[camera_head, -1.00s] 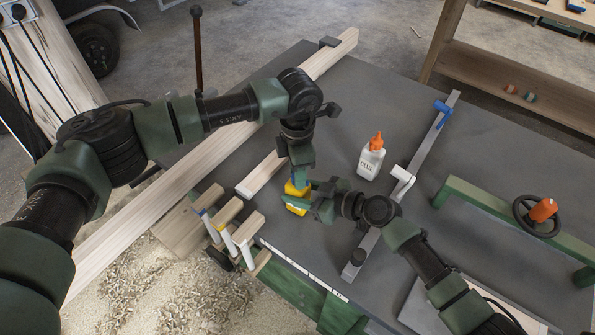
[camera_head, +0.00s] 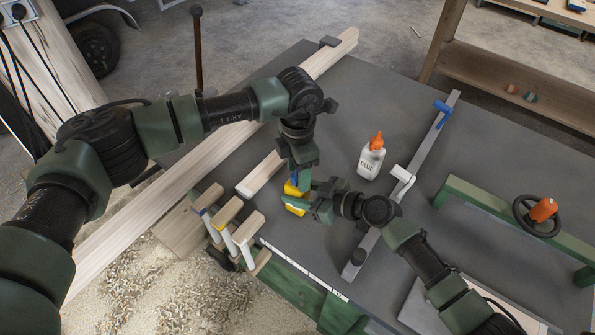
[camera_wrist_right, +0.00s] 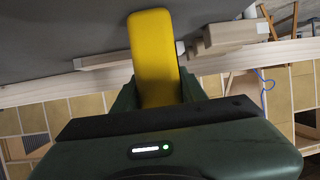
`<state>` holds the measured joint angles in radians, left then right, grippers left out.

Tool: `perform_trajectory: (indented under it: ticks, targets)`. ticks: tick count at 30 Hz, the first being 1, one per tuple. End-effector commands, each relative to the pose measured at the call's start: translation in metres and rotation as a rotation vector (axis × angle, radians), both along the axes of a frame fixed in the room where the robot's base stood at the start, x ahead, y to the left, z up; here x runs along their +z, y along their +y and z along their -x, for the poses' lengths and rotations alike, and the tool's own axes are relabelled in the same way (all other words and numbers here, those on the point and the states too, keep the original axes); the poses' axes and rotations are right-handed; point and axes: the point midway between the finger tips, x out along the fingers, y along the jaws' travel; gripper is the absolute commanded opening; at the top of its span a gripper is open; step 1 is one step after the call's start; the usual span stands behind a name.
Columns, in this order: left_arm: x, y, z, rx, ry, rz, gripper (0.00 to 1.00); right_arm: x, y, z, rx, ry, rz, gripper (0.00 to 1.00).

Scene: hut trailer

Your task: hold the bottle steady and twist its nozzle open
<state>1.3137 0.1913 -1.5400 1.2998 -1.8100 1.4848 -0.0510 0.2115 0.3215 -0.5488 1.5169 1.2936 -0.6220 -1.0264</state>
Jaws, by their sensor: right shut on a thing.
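A yellow bottle-like object (camera_head: 294,209) stands near the table's front edge. A small bit of blue (camera_head: 292,176) shows at its upper end, and the rest of its top is hidden by my left gripper. My right gripper (camera_head: 306,202) is shut on the yellow object from the right; in the right wrist view the yellow body (camera_wrist_right: 154,50) sits between the fingers. My left gripper (camera_head: 300,185) points down at its top; I cannot tell whether it is open or shut there. A white glue bottle (camera_head: 371,162) with an orange nozzle (camera_head: 376,140) stands apart, farther back.
A long wooden beam (camera_head: 160,187) crosses the table's left side, with a short block (camera_head: 260,174) beside it. Several clamps (camera_head: 228,220) sit at the front edge. A bar clamp (camera_head: 428,143) lies right of the glue bottle. The grey tabletop (camera_head: 480,150) is clear beyond it.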

Motion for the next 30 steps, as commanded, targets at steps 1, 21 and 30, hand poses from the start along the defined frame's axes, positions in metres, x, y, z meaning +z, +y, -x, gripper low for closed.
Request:
perform_trajectory:
  ticks: [1,21,30]
  targets:
    - [0.001,-0.004,0.000,-0.003,-0.003,0.010,0.51,0.000,0.003,0.002,0.007,0.002,-0.002,0.00]
    - [0.082,-0.002,-0.001,-0.003,-0.006,0.006,0.51,0.000,-0.001,-0.001,-0.004,0.001,0.000,0.00]
    - [0.119,-0.002,0.000,-0.004,-0.003,0.007,0.51,0.000,-0.001,-0.001,-0.004,0.000,0.000,0.00]
